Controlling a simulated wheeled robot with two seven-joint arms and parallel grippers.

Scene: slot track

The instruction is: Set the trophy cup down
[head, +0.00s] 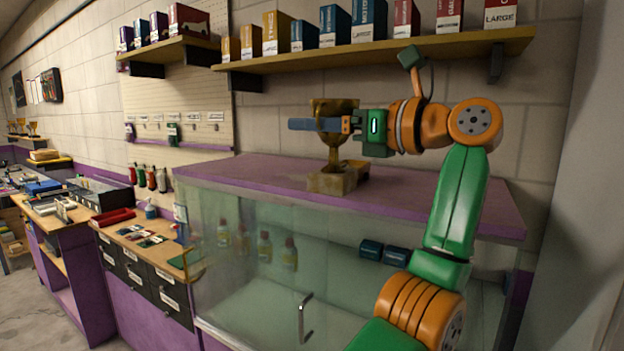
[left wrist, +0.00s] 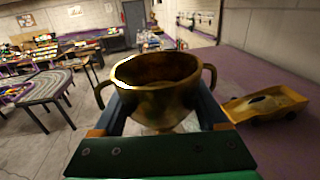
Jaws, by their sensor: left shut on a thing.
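The gold trophy cup (head: 333,152) is upright over the purple top of the glass display case (head: 440,205). It has a wide bowl, two handles, a thin stem and a pale block-like base. My left gripper (head: 318,124) is shut on the bowl from the right side. In the left wrist view the cup (left wrist: 158,88) sits between the two fingers, open rim up. Its base is hidden there, and I cannot tell whether it touches the case top. My right gripper is not in view.
A yellow toy-car-like piece (left wrist: 265,103) lies on the purple top beside the cup. A shelf (head: 380,48) with several boxes hangs above on the wall. The purple top left of the cup is clear. A drawer bench (head: 150,262) stands at left.

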